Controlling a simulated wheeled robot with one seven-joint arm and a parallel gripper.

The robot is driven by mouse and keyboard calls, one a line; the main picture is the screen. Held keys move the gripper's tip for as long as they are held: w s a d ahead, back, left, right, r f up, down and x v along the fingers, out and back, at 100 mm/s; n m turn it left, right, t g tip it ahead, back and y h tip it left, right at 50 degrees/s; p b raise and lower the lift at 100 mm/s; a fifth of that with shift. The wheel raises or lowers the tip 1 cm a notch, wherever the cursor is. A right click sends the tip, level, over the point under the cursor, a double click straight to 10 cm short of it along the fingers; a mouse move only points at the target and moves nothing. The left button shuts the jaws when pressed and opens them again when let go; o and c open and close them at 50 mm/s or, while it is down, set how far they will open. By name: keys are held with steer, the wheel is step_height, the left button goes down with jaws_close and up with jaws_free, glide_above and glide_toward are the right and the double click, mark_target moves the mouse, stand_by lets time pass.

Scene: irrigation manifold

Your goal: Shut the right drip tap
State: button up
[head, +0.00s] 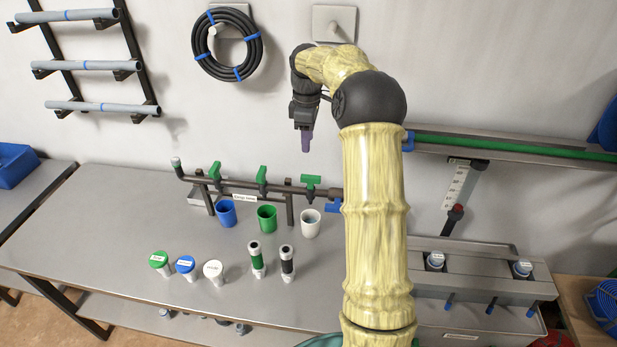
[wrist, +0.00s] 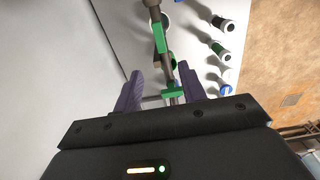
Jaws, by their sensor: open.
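A dark pipe manifold (head: 240,184) carries three green taps. The right drip tap (head: 311,183) has its handle lying along the pipe; it appears to be the upper green handle in the wrist view (wrist: 159,38). The middle tap (head: 262,176) and left tap (head: 215,172) have handles set across the pipe. The middle one seems to be the lower green handle in the wrist view (wrist: 172,91). My gripper (head: 305,143) hangs above the right part of the manifold, open and apart from the handles. Its purple fingers show in the wrist view (wrist: 160,76).
Blue (head: 226,214), green (head: 267,218) and white (head: 311,223) cups stand beneath the taps. A blue pipe fitting (head: 333,205) is just right of the right tap.

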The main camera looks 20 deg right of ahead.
mark_target(306, 177)
step_height(306, 177, down, 15)
steer(key=p, duration=0.2)
steer(key=shift+a+r+p, duration=0.15)
steer(key=shift+p, duration=0.15)
jaws_close()
